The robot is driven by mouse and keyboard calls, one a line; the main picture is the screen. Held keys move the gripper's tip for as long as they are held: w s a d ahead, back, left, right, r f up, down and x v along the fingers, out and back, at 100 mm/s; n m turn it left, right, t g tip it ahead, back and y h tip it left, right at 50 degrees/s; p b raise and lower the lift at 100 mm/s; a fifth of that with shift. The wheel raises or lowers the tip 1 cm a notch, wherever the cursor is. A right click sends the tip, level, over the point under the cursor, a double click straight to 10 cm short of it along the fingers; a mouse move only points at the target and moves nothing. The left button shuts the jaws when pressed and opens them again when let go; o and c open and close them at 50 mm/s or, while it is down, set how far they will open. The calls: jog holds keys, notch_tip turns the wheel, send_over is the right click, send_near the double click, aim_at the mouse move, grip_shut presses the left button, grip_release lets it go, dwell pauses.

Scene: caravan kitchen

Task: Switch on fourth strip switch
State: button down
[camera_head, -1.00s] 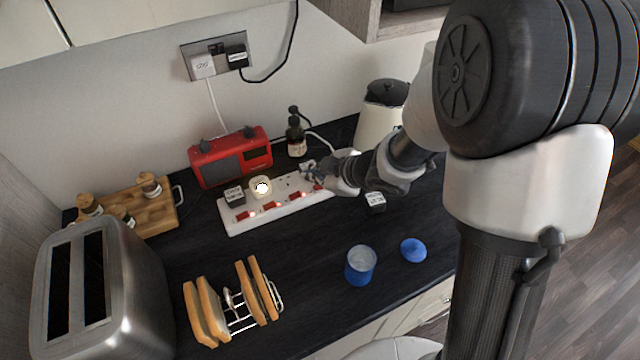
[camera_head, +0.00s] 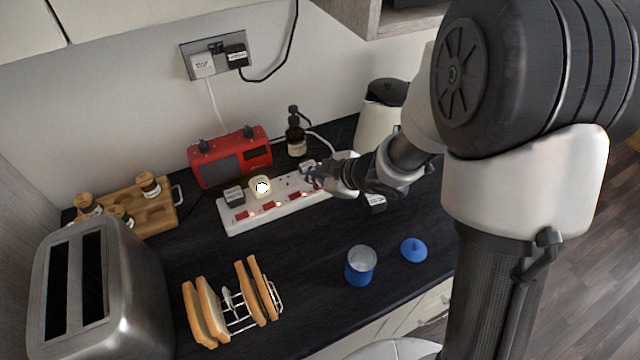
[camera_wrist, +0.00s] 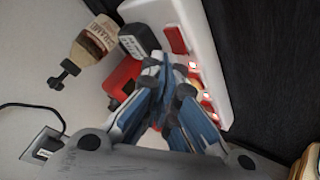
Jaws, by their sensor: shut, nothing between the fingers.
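The white power strip (camera_head: 232,227) lies on the dark worktop with a row of red switches; it also shows in the wrist view (camera_wrist: 197,22). Bright lights glow beside several of them. The red switch nearest the strip's right end (camera_wrist: 176,38) shows no clear glow in the wrist view; in the head view my gripper partly covers that area. My gripper (camera_head: 312,178) is shut and empty, low over the strip's right end. In the wrist view its fingertips (camera_wrist: 168,66) are close to the switch row; I cannot tell whether they touch.
A black plug (camera_wrist: 138,40) sits in the strip's right end, close to my fingers. A brown bottle (camera_head: 296,138), red radio (camera_head: 230,158) and kettle (camera_head: 378,125) stand behind. Toast rack (camera_head: 238,310), blue mug (camera_head: 360,266) and its lid (camera_head: 413,250) stand in front, with clear worktop between.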

jog(key=shift+f, duration=0.3)
dwell(0.5)
jog(key=shift+d+r+p, duration=0.1)
jog(key=shift+r+p, duration=0.65)
jog(key=shift+r, duration=0.1)
notch_tip(320, 180, up, 7)
jog(key=p, duration=0.7)
jog(key=shift+w+d, duration=0.2)
jog(key=shift+d, duration=0.2)
